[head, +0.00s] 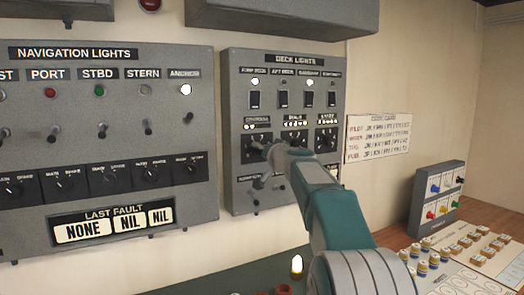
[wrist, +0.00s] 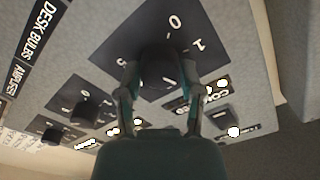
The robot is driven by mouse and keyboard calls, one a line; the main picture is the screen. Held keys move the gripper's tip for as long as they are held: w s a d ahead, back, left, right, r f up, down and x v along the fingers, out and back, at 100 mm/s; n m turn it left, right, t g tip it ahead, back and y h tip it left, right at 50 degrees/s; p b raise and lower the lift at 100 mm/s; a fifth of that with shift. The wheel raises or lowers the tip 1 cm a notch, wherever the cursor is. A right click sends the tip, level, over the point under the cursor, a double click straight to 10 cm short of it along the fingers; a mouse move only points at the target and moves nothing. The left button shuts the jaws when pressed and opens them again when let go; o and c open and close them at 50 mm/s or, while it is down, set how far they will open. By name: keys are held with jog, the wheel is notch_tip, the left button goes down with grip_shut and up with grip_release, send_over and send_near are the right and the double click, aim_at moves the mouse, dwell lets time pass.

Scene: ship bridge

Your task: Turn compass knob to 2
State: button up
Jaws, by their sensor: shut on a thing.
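The compass knob (wrist: 157,70) is a dark round knob on a black square plate, with white numerals including 0 and 1 around it. My gripper (wrist: 160,82) is shut on the knob, one finger on each side. In the head view my gripper (head: 270,151) reaches the leftmost knob of the middle row on the grey deck lights panel (head: 230,100). My gripper and arm partly hide that row. I cannot tell which numeral the knob points to.
Two more dial knobs (wrist: 55,133) (wrist: 85,112) sit beside the held one. The navigation lights panel (head: 120,75) is at left, with toggles and dials. A code card (head: 378,137) is on the wall at right. A grey switch box (head: 437,198) stands on the desk at lower right.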

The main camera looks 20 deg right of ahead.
jog(key=shift+w+f+n, duration=0.1)
jog(key=shift+f+n, duration=0.35)
jog(key=shift+n, duration=0.15)
jog(key=o, duration=1.2)
jog(key=shift+c, duration=0.2)
jog(key=shift+r, duration=0.2)
jog(key=s, duration=1.2)
jog(key=shift+d, duration=0.15)
